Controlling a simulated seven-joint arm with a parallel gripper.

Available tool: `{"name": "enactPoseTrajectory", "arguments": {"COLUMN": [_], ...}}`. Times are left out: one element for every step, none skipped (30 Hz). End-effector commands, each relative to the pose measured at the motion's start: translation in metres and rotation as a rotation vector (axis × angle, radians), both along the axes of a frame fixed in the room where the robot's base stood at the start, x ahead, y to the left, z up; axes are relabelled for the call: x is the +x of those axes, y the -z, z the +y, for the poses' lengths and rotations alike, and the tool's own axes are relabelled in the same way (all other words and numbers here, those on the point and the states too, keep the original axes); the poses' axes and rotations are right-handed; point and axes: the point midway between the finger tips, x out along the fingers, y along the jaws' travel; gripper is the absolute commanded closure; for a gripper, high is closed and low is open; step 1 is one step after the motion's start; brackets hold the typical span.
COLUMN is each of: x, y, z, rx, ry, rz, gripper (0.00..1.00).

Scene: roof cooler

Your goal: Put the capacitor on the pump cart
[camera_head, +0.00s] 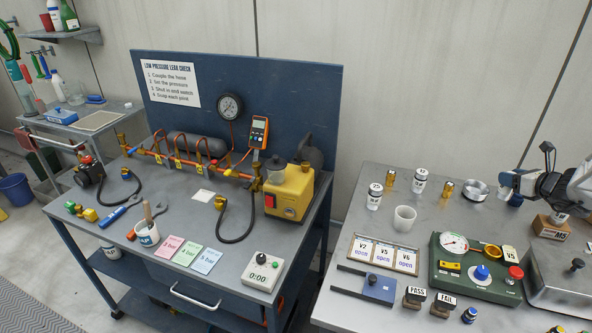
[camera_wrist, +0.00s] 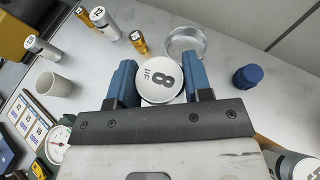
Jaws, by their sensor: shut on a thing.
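The capacitor (camera_wrist: 160,85), a round can with a white end marked 8 µF, sits between the two blue fingers of my gripper (camera_wrist: 164,88) in the wrist view. My gripper is shut on it. Its lower part is hidden. In the head view my gripper (camera_head: 516,184) is over the right bench, near its back edge. The pump cart (camera_head: 210,207), a blue and grey cart with a back panel, stands to the left across a gap. A yellow pump (camera_head: 292,196) stands at its right end.
On the right bench (camera_head: 343,225) stand white cans (camera_head: 375,197), brass cylinders (camera_head: 447,188), a white cup (camera_head: 404,218), a metal dish (camera_head: 475,190) and a green gauge box (camera_head: 470,283). The cart top holds a pipe manifold (camera_head: 190,168), hoses, coloured cards (camera_head: 187,252) and a timer (camera_head: 262,271).

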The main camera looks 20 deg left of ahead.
Motion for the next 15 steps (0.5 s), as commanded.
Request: {"name": "enactPoseTrajectory", "arguments": {"x": [0.000,0.000,0.000,0.000,0.000,0.000,0.000,0.000,0.000,0.000,0.000,0.000,0.000,0.000,0.000], "y": [0.000,0.000,0.000,0.000,-0.001,-0.002,-0.003,-0.004,-0.007,-0.010,-0.014,-0.020,-0.025,-0.030,-0.036], "z": [0.000,0.000,0.000,0.000,0.000,0.000,0.000,0.000,0.000,0.000,0.000,0.000,0.000,0.000,0.000], "rx": [0.000,0.000,0.000,0.000,0.000,-0.001,0.000,-0.001,-0.001,-0.001,-0.001,-0.001,-0.001,-0.001,-0.001], "ry": [0.000,0.000,0.000,0.000,0.000,0.000,0.000,-0.001,-0.001,0.000,0.000,0.000,0.000,-0.001,0.000], "rz": [0.000,0.000,0.000,0.000,0.000,-0.001,-0.001,-0.002,-0.002,-0.002,-0.003,-0.004,-0.004,-0.005,-0.003], "gripper": [0.80,0.80,0.80,0.80,0.80,0.80,0.80,0.80,0.80,0.80,0.80,0.80,0.80,0.80,0.80]}}
